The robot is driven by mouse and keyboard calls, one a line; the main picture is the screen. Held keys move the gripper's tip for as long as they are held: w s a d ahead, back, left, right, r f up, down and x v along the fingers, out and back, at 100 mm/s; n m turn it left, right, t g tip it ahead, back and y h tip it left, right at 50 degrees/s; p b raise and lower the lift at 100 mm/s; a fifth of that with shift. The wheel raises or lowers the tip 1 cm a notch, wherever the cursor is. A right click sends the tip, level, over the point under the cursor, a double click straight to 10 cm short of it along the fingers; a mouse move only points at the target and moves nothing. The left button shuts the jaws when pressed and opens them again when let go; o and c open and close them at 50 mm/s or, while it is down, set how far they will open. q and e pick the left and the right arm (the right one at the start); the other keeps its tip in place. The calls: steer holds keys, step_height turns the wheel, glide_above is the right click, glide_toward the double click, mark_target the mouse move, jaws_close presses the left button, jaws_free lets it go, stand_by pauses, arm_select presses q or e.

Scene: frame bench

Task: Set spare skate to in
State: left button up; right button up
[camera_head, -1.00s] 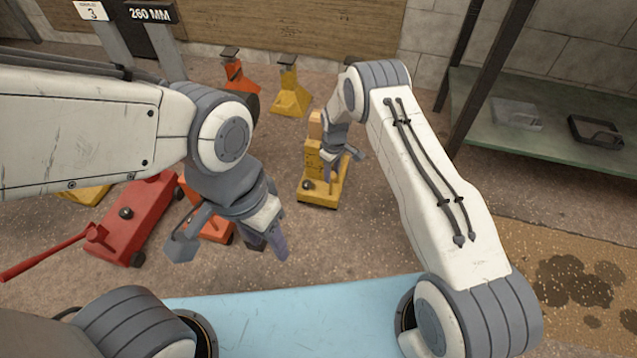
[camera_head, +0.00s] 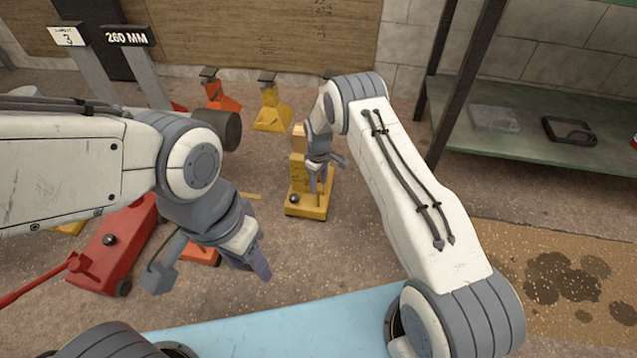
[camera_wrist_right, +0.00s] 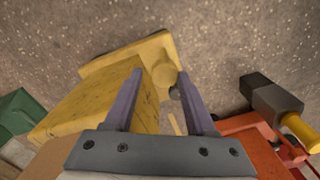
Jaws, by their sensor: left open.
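A yellow wheeled unit (camera_head: 305,208), with a yellow block and a tan block on it, stands on the floor at the middle of the head view. I cannot tell whether it is the spare skate. My right gripper (camera_head: 327,175) is over it, partly in front of it. Contact cannot be told. My left gripper (camera_head: 208,272) is open and empty, in front of an orange item (camera_head: 202,256) that it partly hides.
A red floor jack (camera_head: 115,245) with a long handle lies at left. Orange (camera_head: 222,98) and yellow (camera_head: 271,110) stands are by the back wall. A green shelf (camera_head: 540,100) is at right. Open floor lies between the yellow unit and the stained mat (camera_head: 510,260).

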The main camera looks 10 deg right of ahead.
step_height(320, 180, up, 10)
steer(key=p, duration=0.4)
stand_by(0.3)
steer(key=s+a+r+p, duration=0.1)
steer(key=s+a+r, duration=0.35)
steer(key=r, duration=0.35)
steer(key=s+a+r+p, duration=0.1)
steer(key=s+a+r, duration=0.2)
steer(key=s+r, duration=0.35)
steer(key=s+a+r+p, duration=0.1)
steer(key=s+a+r, duration=0.25)
steer(key=r, duration=0.55)
steer(key=s+d+r+m+y+p, duration=0.1)
steer(key=s+r, duration=0.4)
steer(key=s, duration=0.7)
steer(key=s+d+r+p, duration=0.1)
steer(key=s+r, duration=0.3)
steer(key=s, duration=0.8)
step_height(320, 180, up, 38)
steer(key=p, duration=3.8)
